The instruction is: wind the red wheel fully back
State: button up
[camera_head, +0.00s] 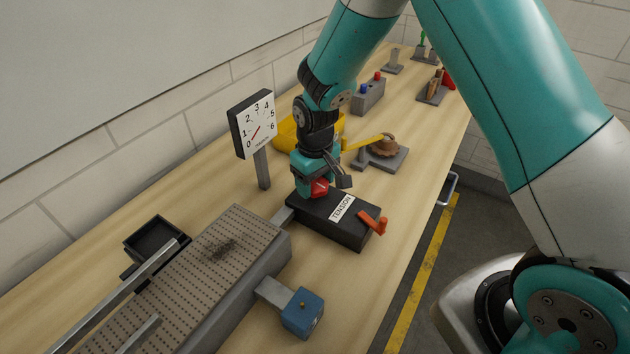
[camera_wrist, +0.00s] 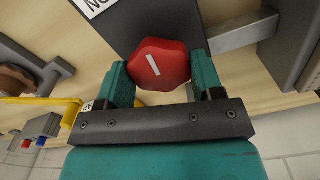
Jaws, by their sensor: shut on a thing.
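The red wheel (camera_head: 320,188) sits on top of the black box labelled TENSION (camera_head: 318,222). In the wrist view the wheel (camera_wrist: 158,64) is a lobed red knob with a white line mark, tilted in the picture. My gripper (camera_head: 316,184) points down over the wheel and is shut on it. In the wrist view its two teal fingers (camera_wrist: 160,80) touch the wheel on both sides. The dial (camera_head: 258,122) stands behind the box, numbered 0 to 6; its red needle points low, near 0 or 1.
An orange lever (camera_head: 374,222) sticks out at the box's right end. A perforated bed (camera_head: 215,250) with metal rails and a blue block (camera_head: 302,312) lie in front. A yellow-handled brown part (camera_head: 385,147) and a button box (camera_head: 368,97) stand behind.

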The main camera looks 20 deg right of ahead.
aim_at(316, 183)
dwell(0.3)
jog(key=o, duration=0.9)
jog(key=shift+r, duration=0.1)
notch_tip(316, 183, up, 17)
jog(key=b, duration=0.3)
jog(key=shift+r, duration=0.15)
